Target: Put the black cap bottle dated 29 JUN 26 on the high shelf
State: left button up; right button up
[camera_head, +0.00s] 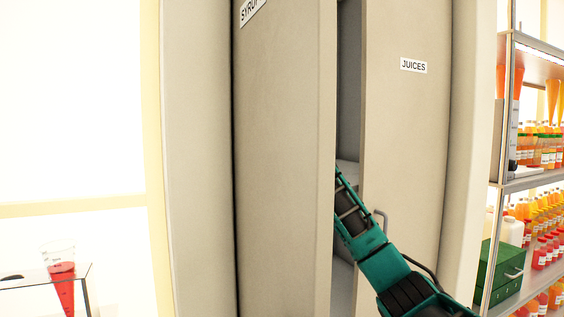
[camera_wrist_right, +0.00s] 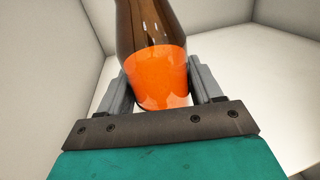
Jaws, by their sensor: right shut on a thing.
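A bottle (camera_wrist_right: 155,70) with brown glass above and an orange lower part is between the fingers of my right gripper (camera_wrist_right: 160,85) in the right wrist view. The gripper is shut on it. Its cap and any date are out of view, so I cannot tell which bottle it is. In the head view my right arm reaches from the lower right into a narrow opening beside the JUICES door (camera_head: 405,130). The gripper's end and the bottle are hidden there behind the panel marked SYRUP (camera_head: 285,150). My left gripper is not in view.
A pale shelf surface (camera_wrist_right: 265,85) and cabinet walls (camera_wrist_right: 285,22) surround the bottle. A door handle (camera_head: 380,216) is close to my right arm. At right, a rack (camera_head: 520,184) holds many bottles and a green box (camera_head: 505,272).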

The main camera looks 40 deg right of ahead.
notch_tip(320, 180, down, 2)
jog(key=shift+f, duration=0.2)
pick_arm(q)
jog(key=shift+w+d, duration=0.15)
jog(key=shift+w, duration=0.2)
pick_arm(e)
jog(key=o, duration=1.4)
jog(key=shift+f, duration=0.1)
jog(key=shift+c, duration=0.2)
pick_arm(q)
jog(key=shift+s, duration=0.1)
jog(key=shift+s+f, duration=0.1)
pick_arm(e)
jog(key=shift+s+a, duration=0.1)
jog(key=shift+s, duration=0.1)
pick_arm(q)
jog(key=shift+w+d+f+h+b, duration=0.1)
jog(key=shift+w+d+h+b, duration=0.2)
jog(key=shift+b, duration=0.4)
pick_arm(e)
jog(key=v, duration=1.1)
jog(key=shift+s, duration=0.25)
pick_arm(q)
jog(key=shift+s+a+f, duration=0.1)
pick_arm(e)
jog(key=shift+a, duration=0.1)
